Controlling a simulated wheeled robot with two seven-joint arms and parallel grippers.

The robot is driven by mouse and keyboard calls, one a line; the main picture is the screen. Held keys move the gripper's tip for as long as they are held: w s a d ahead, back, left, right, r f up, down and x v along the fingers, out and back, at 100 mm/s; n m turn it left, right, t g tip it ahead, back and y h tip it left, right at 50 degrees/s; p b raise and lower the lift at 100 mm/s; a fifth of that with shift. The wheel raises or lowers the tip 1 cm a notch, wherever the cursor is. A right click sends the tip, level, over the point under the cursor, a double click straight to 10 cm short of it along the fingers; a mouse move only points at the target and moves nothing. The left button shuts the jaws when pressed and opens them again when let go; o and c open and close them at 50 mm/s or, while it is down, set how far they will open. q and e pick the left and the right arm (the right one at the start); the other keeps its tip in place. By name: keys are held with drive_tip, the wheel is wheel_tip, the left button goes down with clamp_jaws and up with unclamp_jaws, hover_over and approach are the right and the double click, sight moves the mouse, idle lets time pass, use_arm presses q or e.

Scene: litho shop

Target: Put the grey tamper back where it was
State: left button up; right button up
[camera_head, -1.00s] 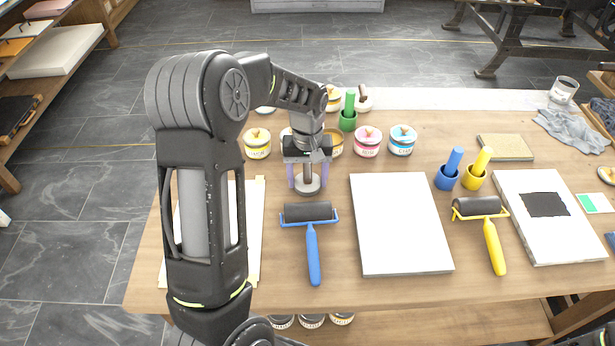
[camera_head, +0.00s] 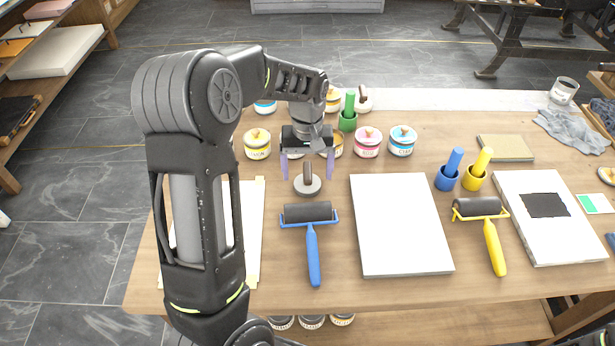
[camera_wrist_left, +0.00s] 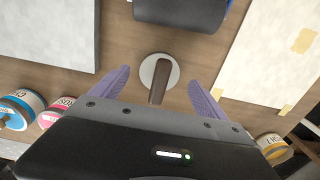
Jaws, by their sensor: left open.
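The grey tamper (camera_head: 308,184) stands upright on the table, just behind the blue-handled roller. It has a round grey base and a dark handle. My left gripper (camera_head: 307,174) is open above and behind it, with its purple fingers apart and nothing between them touching. In the left wrist view the tamper (camera_wrist_left: 158,75) stands just past the open fingertips (camera_wrist_left: 160,88), its handle pointing toward the gripper. My right gripper is not in view.
The blue roller (camera_head: 313,240) lies in front of the tamper. A white slab (camera_head: 400,225) is to the right, paper (camera_head: 250,230) to the left. Ink jars (camera_head: 257,145) and a green tamper-like tool (camera_head: 348,115) stand behind. Blue (camera_head: 447,175) and yellow (camera_head: 475,175) ones stand right.

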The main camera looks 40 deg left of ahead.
sight(307, 171)
use_arm(q)
wheel_tip(307, 171, up, 9)
